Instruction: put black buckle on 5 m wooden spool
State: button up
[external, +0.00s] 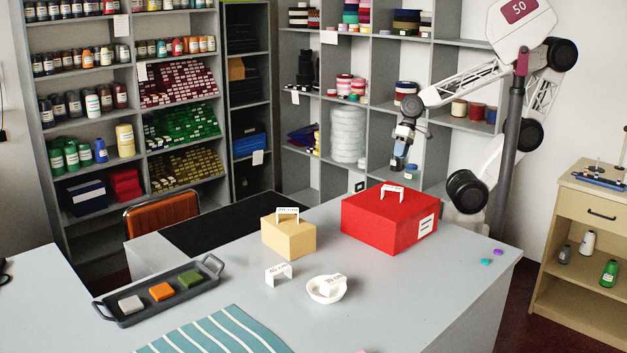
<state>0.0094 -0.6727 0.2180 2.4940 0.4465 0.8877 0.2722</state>
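I cannot make out a black buckle or a wooden spool marked 5 m on the counter. My gripper (397,166) points down above the back of the red box (390,222), clear of the counter. Its fingers are too small to show whether they are open or shut, or whether they hold anything. A white label bracket stands on the red box and another on the yellow box (288,238). A white bowl (327,289) holds a white label piece, and a white bracket (279,273) stands left of it. The label writing is too small to read surely.
A dark tray (193,301) at left holds grey, orange and green blocks. A teal striped cloth (215,335) lies at the front. Small purple (498,252) and teal (486,262) discs lie near the right edge. The counter right of the bowl is mostly clear.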

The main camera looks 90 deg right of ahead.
jog(key=s+d+r+n+h, duration=0.1)
jog(key=d+r+n+h, duration=0.1)
jog(key=d+n+h, duration=0.2)
jog(key=shift+s+d+r+n, duration=0.15)
jog(key=shift+d+r+n, duration=0.15)
jog(key=shift+d+n, duration=0.65)
dwell(0.6)
